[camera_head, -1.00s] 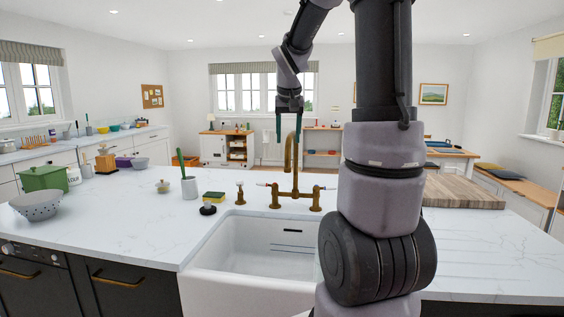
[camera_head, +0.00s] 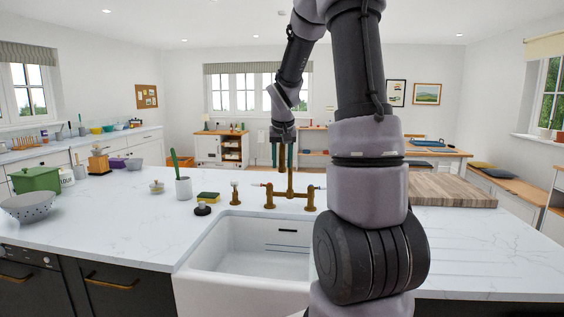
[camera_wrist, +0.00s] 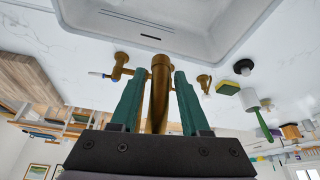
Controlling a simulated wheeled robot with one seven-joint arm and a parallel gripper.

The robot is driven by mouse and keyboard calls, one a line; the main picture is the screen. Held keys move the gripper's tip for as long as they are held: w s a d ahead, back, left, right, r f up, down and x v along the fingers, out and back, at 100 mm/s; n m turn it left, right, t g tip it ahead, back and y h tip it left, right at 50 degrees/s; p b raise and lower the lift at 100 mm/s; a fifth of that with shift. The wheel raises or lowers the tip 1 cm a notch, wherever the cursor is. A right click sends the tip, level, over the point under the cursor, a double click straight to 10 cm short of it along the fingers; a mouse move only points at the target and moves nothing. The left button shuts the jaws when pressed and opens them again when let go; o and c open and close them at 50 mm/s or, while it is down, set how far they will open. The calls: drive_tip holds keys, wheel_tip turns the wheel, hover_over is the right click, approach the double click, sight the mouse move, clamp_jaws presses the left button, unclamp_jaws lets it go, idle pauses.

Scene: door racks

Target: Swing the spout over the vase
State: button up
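The brass tap (camera_head: 290,190) stands behind the white sink, with a cross handle on each side. Its spout (camera_wrist: 160,95) rises between my gripper's two green fingers in the wrist view, with a narrow gap to each finger. My gripper (camera_head: 282,155) points down over the tap and is open around the spout. In the head view the gripper hides the spout's upper part. I cannot make out a vase for certain in either view.
The white sink (camera_head: 240,285) is empty where it shows. A white pot with a green-handled brush (camera_head: 184,188), a yellow-green sponge (camera_head: 208,197) and a black-based brush (camera_head: 203,209) stand left of the tap. A wooden board (camera_head: 452,189) lies on the right counter.

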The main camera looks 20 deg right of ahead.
clamp_jaws()
idle(1.2)
